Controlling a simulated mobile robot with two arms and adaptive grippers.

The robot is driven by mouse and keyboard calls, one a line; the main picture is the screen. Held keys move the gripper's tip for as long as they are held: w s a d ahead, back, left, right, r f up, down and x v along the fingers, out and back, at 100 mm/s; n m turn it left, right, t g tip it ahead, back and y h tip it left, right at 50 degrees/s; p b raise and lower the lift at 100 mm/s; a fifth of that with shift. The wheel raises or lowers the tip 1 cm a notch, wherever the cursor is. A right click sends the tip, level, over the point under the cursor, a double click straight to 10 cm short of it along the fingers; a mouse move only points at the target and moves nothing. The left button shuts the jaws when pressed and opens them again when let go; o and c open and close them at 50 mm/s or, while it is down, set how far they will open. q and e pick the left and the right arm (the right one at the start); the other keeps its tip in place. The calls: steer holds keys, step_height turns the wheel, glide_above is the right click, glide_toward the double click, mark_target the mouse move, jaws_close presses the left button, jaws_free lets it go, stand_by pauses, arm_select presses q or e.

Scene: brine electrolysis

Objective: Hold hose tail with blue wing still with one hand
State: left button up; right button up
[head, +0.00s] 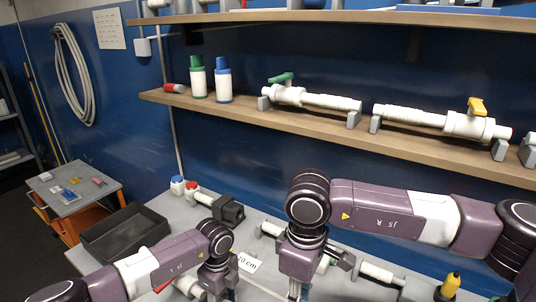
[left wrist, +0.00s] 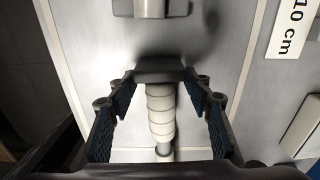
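In the left wrist view a white ribbed hose tail (left wrist: 161,112) lies between the two fingers of my left gripper (left wrist: 160,82). The fingers are open, with a gap on each side of the tail. A dark grey block (left wrist: 159,70) stands at the tail's far end. No blue wing shows in either view, so I cannot tell whether this tail belongs to it. In the head view my left gripper (head: 216,284) points down over the bench. My right gripper (head: 296,288) also points down, and its fingertips are largely hidden at the bottom edge.
The shelf (head: 330,130) above holds a green-winged piece (head: 310,99), a yellow-winged piece (head: 440,120) and two bottles. A black tray (head: 120,232) sits on the bench at left. A "10 cm" label (left wrist: 291,28) lies right of the hose tail. A yellow-topped item (head: 450,285) stands at right.

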arm_select(q)
steer(key=o, duration=0.4)
steer(key=shift+c, duration=0.2)
step_height(320, 180, up, 12)
stand_by(0.5)
